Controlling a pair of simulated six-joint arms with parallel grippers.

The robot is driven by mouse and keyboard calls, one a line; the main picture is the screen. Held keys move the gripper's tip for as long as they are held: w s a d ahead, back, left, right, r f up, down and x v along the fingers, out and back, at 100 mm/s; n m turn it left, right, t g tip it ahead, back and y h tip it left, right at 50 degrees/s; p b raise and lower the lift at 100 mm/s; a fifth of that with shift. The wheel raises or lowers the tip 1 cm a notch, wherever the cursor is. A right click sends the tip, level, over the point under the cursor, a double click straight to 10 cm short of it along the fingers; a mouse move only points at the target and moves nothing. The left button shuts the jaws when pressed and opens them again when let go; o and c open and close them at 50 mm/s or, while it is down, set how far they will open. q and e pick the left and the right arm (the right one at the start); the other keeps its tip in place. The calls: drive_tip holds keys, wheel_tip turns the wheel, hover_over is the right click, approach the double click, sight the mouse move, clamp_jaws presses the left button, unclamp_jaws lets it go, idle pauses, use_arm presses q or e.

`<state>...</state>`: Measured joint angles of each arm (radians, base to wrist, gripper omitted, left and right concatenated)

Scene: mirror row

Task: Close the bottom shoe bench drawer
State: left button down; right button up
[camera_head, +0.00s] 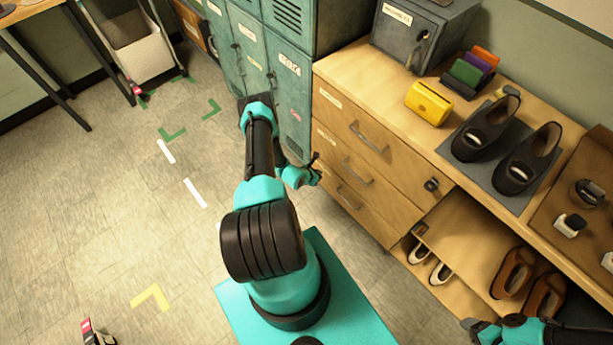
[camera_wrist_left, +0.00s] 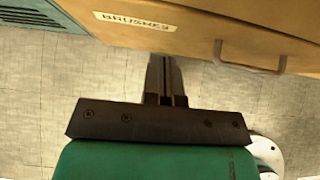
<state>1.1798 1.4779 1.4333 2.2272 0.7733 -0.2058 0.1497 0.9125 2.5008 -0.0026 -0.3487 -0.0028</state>
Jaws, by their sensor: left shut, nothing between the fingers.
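The wooden shoe bench (camera_head: 410,150) has a stack of drawers on its left part, each with a grey bar handle. The bottom drawer (camera_head: 338,195) is lowest in the stack; from above I cannot tell how far it stands out. My left gripper (camera_head: 316,168) is shut and empty, in front of the drawer fronts near their left end. In the left wrist view its closed fingers (camera_wrist_left: 166,80) point toward a wooden drawer front (camera_wrist_left: 215,22) with a BRUSHES label and a handle (camera_wrist_left: 250,66). Contact cannot be told. My right gripper (camera_head: 472,325) is partly in view at lower right.
Green lockers (camera_head: 270,75) stand close left of the bench. Black shoes on a grey mat (camera_head: 490,170), a yellow box (camera_head: 428,103) and a grey metal box (camera_head: 420,35) are on top. Brown shoes (camera_head: 512,272) sit on a lower shelf. The floor (camera_head: 110,200) at left is mostly clear.

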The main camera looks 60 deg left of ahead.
use_arm(q)
drive_tip(key=v, duration=0.8)
drive_tip(key=shift+s, duration=0.25)
drive_tip(key=shift+d+r, duration=0.1)
drive_tip(key=w+d+r+m+g+h, duration=0.1)
drive_tip(key=d+r+m+h, duration=0.2)
drive_tip(key=d, duration=0.4)
drive_tip(key=w+d+r+m+g+h, duration=0.1)
drive_tip(key=w+d+r+m+h, duration=0.15)
drive_tip(key=d, duration=0.35)
drive_tip(key=s+d+r+m+g+h, duration=0.1)
drive_tip(key=s+d+r+m+g, duration=0.4)
drive_tip(key=m, duration=0.3)
drive_tip(key=s+d+r+m+g+h, duration=0.25)
drive_tip(key=d+r+m, duration=0.25)
drive_tip(key=d+m, duration=0.25)
drive_tip(key=w+d+r+m+y, duration=0.3)
drive_tip(key=w+d+r+m, duration=0.3)
drive_tip(key=r+m, duration=0.4)
drive_tip(key=m, duration=0.4)
drive_tip(key=shift+w+d+m+t+y, duration=0.15)
drive_tip(key=shift+d+m+t+y, duration=0.15)
drive_tip(key=shift+m+t+y, duration=0.1)
